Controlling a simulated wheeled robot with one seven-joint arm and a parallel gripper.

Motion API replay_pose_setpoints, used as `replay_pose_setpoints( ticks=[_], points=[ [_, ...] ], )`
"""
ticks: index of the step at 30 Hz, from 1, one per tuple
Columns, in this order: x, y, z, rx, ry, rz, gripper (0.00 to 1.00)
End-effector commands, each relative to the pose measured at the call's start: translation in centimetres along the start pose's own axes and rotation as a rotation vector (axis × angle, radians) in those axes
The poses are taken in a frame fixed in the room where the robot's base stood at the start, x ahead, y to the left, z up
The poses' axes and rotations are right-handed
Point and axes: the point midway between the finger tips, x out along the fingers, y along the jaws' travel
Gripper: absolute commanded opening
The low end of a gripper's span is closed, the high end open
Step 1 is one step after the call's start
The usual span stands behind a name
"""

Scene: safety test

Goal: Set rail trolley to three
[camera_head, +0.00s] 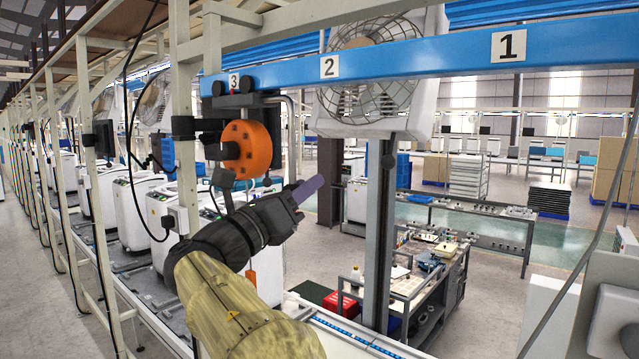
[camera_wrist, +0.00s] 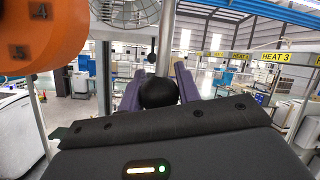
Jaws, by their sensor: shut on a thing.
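The blue overhead rail (camera_head: 420,60) carries number plates: plate 1 (camera_head: 509,45) at the right, plate 2 (camera_head: 330,67) in the middle, plate 3 (camera_head: 234,83) at the far left end. The dark rail trolley (camera_head: 245,101) sits at plate 3, with an orange round body (camera_head: 247,146) hanging below it. The orange body also shows at the upper left of the wrist view (camera_wrist: 40,35). My gripper (camera_head: 308,189) is below and right of the orange body. In the wrist view its purple fingers are shut on a black round knob (camera_wrist: 158,92). The knob's link to the trolley is hidden.
A vertical post (camera_head: 380,230) with a black ball stands right of my gripper. A large fan (camera_head: 370,75) is behind the rail. Beige frame posts (camera_head: 184,110) stand close on the left. A workbench (camera_head: 420,285) stands below right.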

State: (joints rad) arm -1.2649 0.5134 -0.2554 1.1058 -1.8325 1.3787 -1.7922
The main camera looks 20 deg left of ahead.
Motion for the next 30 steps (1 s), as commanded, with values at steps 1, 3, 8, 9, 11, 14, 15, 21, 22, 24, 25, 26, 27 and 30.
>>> replay_pose_setpoints(
  ticks=[1, 3, 8, 9, 11, 14, 15, 21, 22, 24, 25, 26, 27, 30],
  points=[
    [-0.1, 0.1, 0.3, 0.0, -0.003, 0.002, 0.0],
    [-0.3, 0.1, 0.4, 0.001, -0.004, 0.003, 0.0],
    [-0.4, 0.2, 0.5, 0.003, -0.006, 0.005, 0.0],
    [-0.4, 0.2, 0.6, 0.003, -0.006, 0.005, 0.0],
    [-0.4, 0.2, 0.6, 0.004, -0.007, 0.006, 0.0],
    [-0.6, 0.3, 0.7, 0.005, -0.009, 0.01, 0.43],
    [-0.7, 0.3, 0.8, 0.006, -0.009, 0.011, 0.51],
    [-0.8, 0.4, 0.7, 0.005, -0.007, 0.012, 0.55],
    [-0.8, 0.4, 0.7, 0.005, -0.007, 0.011, 0.55],
    [-0.7, 0.3, 0.6, 0.004, -0.006, 0.009, 0.55],
    [-0.8, 0.3, 0.5, 0.004, -0.006, 0.009, 0.55],
    [-0.9, 0.3, 0.5, 0.004, -0.006, 0.009, 0.55],
    [-1.1, 0.3, 0.4, 0.004, -0.005, 0.009, 0.55],
    [-2.1, 0.4, 0.3, 0.005, -0.006, 0.01, 0.55]
  ],
)
